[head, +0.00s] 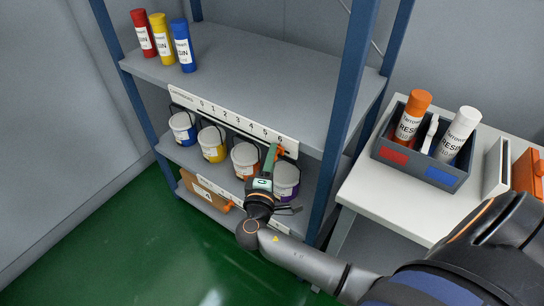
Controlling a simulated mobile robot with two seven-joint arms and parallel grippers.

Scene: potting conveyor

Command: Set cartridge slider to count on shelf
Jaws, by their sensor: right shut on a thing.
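A white scale strip (235,118) numbered from 0 to 6 runs along the front edge of the top shelf. Its orange slider (281,150) is at the right end, near the 6. My right gripper (274,152) reaches up from below and is shut on the slider; its fingers partly hide it. On the top shelf, a red cartridge (143,33), a yellow cartridge (162,40) and a blue cartridge (183,46) stand upright at the left. My left gripper is out of view.
Several white buckets, including a blue-banded one (182,128), stand on the shelf below; my gripper is close to the right ones. At right, a grey tray (420,170) on a side table (390,200) holds orange and white cartridges.

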